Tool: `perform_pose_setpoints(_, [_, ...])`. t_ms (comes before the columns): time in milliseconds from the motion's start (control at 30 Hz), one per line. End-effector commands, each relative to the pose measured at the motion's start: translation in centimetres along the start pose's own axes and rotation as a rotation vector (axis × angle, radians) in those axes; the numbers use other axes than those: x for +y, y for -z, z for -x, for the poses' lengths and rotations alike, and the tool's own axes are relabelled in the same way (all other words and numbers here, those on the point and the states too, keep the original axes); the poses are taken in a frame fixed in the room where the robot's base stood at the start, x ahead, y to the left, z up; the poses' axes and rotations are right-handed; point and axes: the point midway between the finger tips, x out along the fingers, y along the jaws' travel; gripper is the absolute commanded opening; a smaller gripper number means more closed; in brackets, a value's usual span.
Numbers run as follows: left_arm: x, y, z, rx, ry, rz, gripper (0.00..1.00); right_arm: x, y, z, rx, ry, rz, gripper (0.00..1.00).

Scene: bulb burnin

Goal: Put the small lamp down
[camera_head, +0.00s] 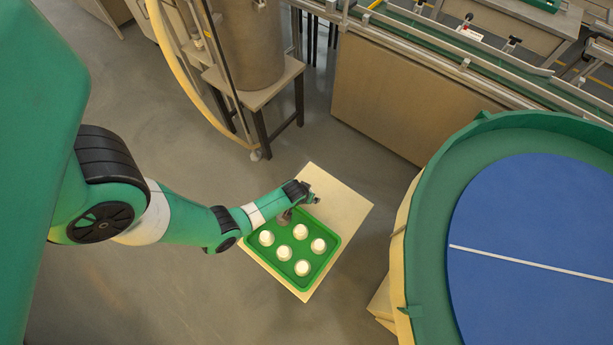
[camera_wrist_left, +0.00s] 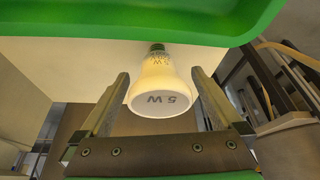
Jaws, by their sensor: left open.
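The small lamp (camera_wrist_left: 160,90), a glowing white bulb marked "5 W" with a green base, is between the fingers of my left gripper (camera_wrist_left: 160,76) in the left wrist view. The fingers are open, with a gap visible on each side of the bulb. The lamp's base end points toward the green tray (camera_wrist_left: 130,28). In the head view my left gripper (camera_head: 311,199) is at the far edge of the green tray (camera_head: 319,261), and I cannot make out this lamp there. My right gripper is in neither view.
Several white lamps (camera_head: 300,231) stand in the tray, which sits on a pale tabletop (camera_head: 347,205). A round green-rimmed table with a blue top (camera_head: 540,230) is at the right. A metal drum (camera_head: 248,45) on a stand is behind. The tabletop's right part is clear.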

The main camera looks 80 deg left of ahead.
Motion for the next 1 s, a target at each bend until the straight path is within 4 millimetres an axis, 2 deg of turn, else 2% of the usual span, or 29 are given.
perform_pose_setpoints(167, [0.0,0.3,3.1,0.000,-0.001,-0.002,1.00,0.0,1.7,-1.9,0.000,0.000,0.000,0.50])
perform_pose_setpoints(400, [0.0,0.5,9.4,0.000,0.000,-0.003,1.00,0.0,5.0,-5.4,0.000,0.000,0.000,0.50])
perform_pose_setpoints(500, [0.0,0.4,11.0,-0.001,0.000,-0.002,1.00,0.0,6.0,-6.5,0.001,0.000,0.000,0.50])
perform_pose_setpoints(667, [0.0,0.2,12.2,0.000,0.000,-0.002,1.00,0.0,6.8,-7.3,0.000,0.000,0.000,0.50])
perform_pose_setpoints(1000, [0.0,0.1,12.2,0.000,0.000,0.000,1.00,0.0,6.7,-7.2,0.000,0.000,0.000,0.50])
